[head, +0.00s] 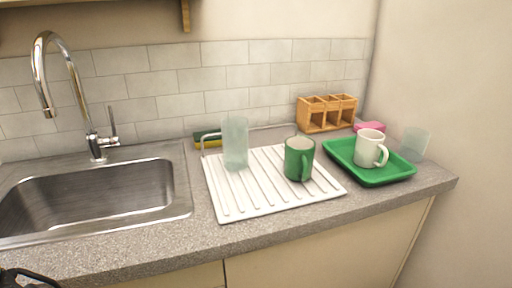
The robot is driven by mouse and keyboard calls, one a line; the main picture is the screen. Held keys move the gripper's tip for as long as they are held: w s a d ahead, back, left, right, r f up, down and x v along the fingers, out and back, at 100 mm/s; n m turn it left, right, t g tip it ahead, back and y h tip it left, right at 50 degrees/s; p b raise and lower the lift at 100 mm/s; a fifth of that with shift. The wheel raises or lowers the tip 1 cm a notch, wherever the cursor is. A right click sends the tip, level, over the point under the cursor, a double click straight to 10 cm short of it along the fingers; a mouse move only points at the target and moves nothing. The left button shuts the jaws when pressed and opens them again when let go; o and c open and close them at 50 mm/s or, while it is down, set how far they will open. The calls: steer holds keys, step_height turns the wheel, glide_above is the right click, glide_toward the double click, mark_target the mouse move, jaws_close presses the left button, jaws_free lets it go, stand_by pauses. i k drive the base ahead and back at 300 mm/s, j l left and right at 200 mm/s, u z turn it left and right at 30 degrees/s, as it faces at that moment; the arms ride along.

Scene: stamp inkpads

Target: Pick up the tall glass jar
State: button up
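A tall, clear glass jar (235,145) stands upright on the left back part of the white ribbed drying board (240,205). A green mug (298,160) stands to its right on the same board, apart from it. A shorter clear glass (415,144) stands at the far right of the counter, beside the green tray. A black part that looks like my gripper (24,277) shows at the bottom left corner, cut off by the frame edge. It is far from the jar, and its fingers cannot be made out.
A steel sink (95,200) with a tall faucet (70,75) lies left of the board. A thin metal rail (270,128) runs behind the jar, near a green-yellow sponge (205,143). A green tray (385,175) holds a white mug (369,148). A wooden caddy (325,118) stands behind.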

mark_target(235, 129)
steer(key=j+z, duration=0.1)
steer(key=z, duration=1.35)
steer(key=k+j, duration=0.25)
steer(key=j, duration=0.15)
steer(key=k+j+z, duration=0.15)
steer(key=j, duration=0.7)
